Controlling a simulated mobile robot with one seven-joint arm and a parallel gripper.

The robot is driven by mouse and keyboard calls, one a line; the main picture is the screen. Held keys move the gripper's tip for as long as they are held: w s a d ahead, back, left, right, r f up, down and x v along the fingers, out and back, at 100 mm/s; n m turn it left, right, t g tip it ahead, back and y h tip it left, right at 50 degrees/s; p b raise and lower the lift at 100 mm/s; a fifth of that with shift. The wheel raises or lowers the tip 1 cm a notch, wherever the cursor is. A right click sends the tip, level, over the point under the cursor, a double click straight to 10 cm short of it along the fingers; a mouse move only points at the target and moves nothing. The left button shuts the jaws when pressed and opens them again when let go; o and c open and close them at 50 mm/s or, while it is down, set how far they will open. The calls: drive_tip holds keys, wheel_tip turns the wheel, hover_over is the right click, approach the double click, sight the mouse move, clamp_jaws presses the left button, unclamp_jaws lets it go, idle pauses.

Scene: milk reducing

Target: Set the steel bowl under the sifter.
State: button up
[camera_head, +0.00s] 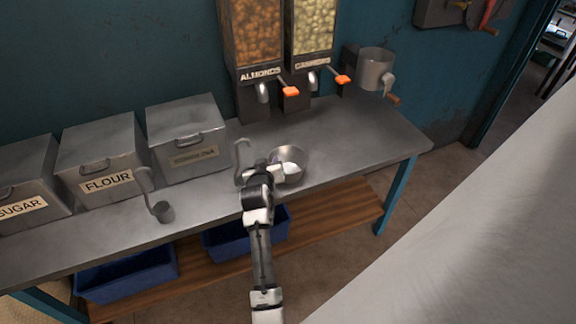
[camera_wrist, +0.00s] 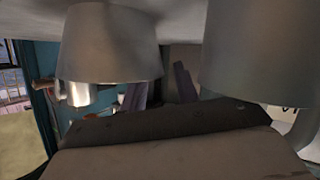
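The steel bowl (camera_head: 296,155) stands on the metal table in the head view, below and in front of the dispensers. Something white shows inside it; I cannot tell if it is contents or part of my gripper. My gripper (camera_head: 272,170) is at the bowl's left side, overlapping its rim in the picture. I cannot tell whether it touches or grips the bowl. In the wrist view, large grey metal shapes fill the top and are unclear. The sifter (camera_head: 374,72), a metal cylinder with a wooden-handled crank, is on the wall at the right, above the table's right end.
Almond (camera_head: 255,35) and cashew (camera_head: 312,28) dispensers stand behind the bowl. A hooked scoop (camera_head: 239,160) is close left of my gripper; another scoop (camera_head: 162,211) lies farther left. Lidded bins (camera_head: 100,160) line the left. The tabletop (camera_head: 372,142) below the sifter is clear.

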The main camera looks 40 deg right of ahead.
clamp_jaws()
idle(0.6)
